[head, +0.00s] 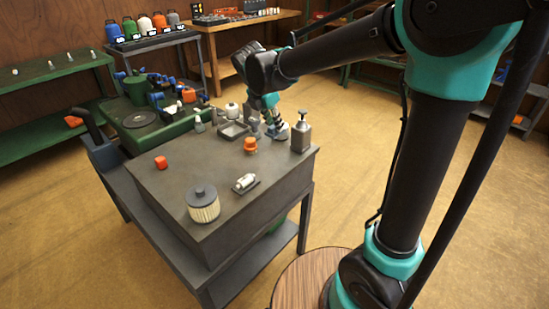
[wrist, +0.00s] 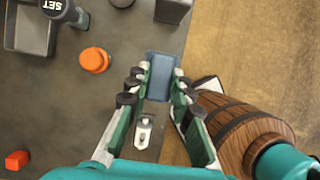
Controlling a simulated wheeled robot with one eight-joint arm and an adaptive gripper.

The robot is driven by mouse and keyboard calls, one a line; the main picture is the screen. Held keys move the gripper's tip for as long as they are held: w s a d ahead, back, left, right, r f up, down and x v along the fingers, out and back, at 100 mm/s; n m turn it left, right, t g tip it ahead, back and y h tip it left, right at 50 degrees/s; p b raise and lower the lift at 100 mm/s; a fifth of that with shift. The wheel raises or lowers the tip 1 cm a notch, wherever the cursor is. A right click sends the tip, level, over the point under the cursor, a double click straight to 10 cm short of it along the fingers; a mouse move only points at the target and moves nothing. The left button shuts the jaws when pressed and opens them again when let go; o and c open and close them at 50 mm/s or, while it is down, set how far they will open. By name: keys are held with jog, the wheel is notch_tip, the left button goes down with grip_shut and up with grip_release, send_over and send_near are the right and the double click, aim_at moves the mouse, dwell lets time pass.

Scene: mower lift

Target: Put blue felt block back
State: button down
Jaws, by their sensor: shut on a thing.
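My gripper (wrist: 160,98) is shut on the blue felt block (wrist: 162,75), which sits between the fingertips in the wrist view. The block is a flat, dull blue piece. In the head view my gripper (head: 274,125) is low over the far right part of the grey cart top (head: 165,185), beside a grey pump can (head: 300,135). The block is too small there to make out clearly. I cannot tell whether it touches the cart top.
An orange knob-like part (head: 250,145), a white filter on a small base (head: 245,183), a ribbed round filter (head: 203,204) and a small orange block (head: 160,162) stand on the cart. A grey tray (head: 234,131) lies left of my gripper. A green mower (head: 150,125) stands behind.

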notch_tip(320, 180, down, 14)
jog(key=shift+r, duration=0.15)
dwell(0.3)
jog(key=c, duration=1.3)
grip_release()
jog(key=shift+c, duration=0.2)
jog(key=v, duration=1.2)
jog(key=s+d+f+m+y, duration=0.1)
jog(key=s+d+f+m, duration=0.15)
jog(key=d+m, duration=0.45)
jog(key=s+d+f+m, duration=0.25)
jog(key=d+m, duration=0.35)
jog(key=d, duration=0.3)
jog(key=s+d+f+m+y, duration=0.1)
jog(key=s+d+f+m, duration=0.6)
jog(key=m, duration=0.8)
jog(key=s+d, duration=0.3)
jog(key=d, duration=0.1)
jog(key=shift+s+f+t+y, duration=0.15)
jog(key=shift+f+t+y, duration=0.25)
